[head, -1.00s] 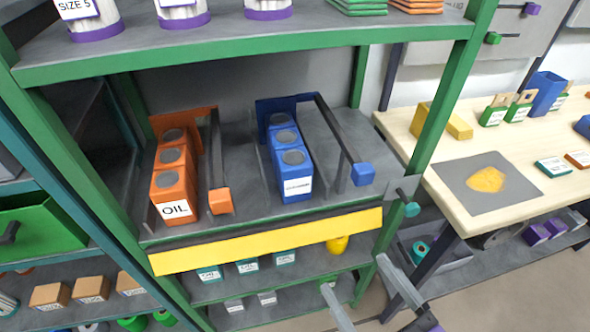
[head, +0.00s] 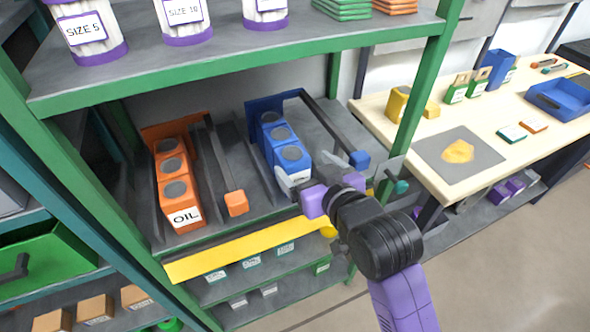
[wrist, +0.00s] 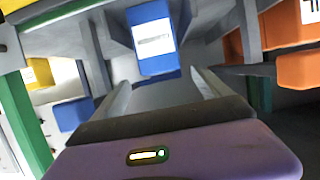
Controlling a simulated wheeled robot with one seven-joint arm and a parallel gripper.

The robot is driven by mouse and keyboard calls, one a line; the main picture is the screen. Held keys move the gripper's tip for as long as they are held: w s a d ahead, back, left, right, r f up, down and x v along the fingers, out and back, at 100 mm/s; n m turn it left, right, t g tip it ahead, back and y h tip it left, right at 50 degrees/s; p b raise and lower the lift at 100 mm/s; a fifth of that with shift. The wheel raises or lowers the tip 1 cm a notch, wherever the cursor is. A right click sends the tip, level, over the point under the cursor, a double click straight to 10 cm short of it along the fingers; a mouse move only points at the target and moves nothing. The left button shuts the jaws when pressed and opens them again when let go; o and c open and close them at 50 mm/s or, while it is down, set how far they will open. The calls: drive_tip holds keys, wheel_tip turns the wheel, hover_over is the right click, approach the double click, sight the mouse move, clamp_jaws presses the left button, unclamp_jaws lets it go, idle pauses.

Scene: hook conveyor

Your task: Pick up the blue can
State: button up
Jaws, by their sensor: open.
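Blue cans (head: 280,142) stand in a row of three in a lane on the middle shelf, with grey round tops. The front blue can (head: 293,162) is nearest the shelf's front edge, and my gripper partly hides its lower front. In the wrist view the front blue can (wrist: 154,38) shows its white label, ahead of and between the fingers, apart from them. My gripper (head: 318,172) is open and empty in front of the blue lane; its fingers show in the wrist view (wrist: 165,92).
Orange oil cans (head: 175,185) stand in the lane to the left. A blue-ended bar (head: 358,159) and an orange-ended bar (head: 236,203) flank the lanes. A yellow strip (head: 240,250) runs along the shelf front; a green post (head: 420,100) stands right.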

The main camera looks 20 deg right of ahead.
sight(292, 161)
drive_tip(key=shift+s+d+f+g, duration=0.15)
drive_tip(key=shift+f+g, duration=0.15)
drive_tip(key=shift+f, duration=0.4)
drive_tip(key=shift+a+p+x, duration=0.15)
drive_tip(key=shift+p+x, duration=0.1)
drive_tip(key=shift+x, duration=1.65)
drive_tip(key=shift+a+p+x, duration=0.1)
drive_tip(key=shift+p+x, duration=0.1)
drive_tip(key=shift+x, duration=1.7)
drive_tip(key=shift+f, duration=0.15)
drive_tip(key=c, duration=1.7)
clamp_jaws()
